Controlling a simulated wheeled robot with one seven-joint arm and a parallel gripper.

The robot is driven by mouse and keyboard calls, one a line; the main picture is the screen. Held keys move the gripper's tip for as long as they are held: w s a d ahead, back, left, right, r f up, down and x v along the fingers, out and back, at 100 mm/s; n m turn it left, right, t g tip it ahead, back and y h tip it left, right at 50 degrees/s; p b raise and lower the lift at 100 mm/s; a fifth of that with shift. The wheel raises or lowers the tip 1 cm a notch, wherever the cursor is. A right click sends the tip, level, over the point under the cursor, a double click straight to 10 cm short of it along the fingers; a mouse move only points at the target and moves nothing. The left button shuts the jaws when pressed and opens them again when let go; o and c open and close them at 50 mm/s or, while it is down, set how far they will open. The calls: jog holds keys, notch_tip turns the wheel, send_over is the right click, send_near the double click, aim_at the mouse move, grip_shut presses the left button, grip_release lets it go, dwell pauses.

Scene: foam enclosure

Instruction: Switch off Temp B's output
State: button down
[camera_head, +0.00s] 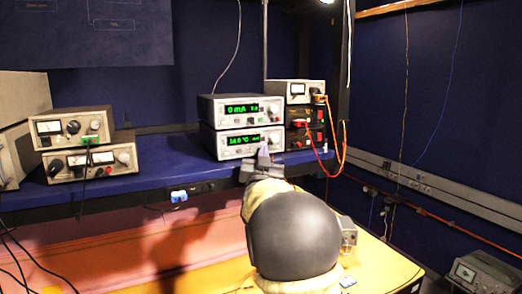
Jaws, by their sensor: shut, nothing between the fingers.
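Two white controllers with green displays are stacked on the blue shelf. The upper controller (212,117) reads about 0 mA. The lower controller (219,152) shows what looks like 14.0 °C, with small buttons and a knob at its right. No "Temp B" label is legible, and the state of any output button is too small to read. My gripper (263,153) is shut and empty, in front of the lower controller's right end. It hides part of that front's lower right corner; I cannot tell whether it touches. My arm covers the area below.
Right of the stack are more instruments (298,86) with red and orange cables (318,152). Two metered units (92,160) stand at the left of the blue shelf (165,149). The shelf edge lies just below my gripper. A yellow table (375,268) is lower.

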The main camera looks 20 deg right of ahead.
jog(key=shift+f+b, duration=0.1)
jog(key=shift+b, duration=0.65)
jog(key=shift+s, duration=0.1)
jog(key=shift+s+f+b, duration=0.15)
jog(key=shift+s+b, duration=0.05)
jog(key=shift+b, duration=0.25)
jog(key=s+b, duration=0.3)
jog(key=s, duration=0.1)
jog(key=shift+s, duration=0.25)
jog(key=shift+w, duration=0.1)
dwell(0.4)
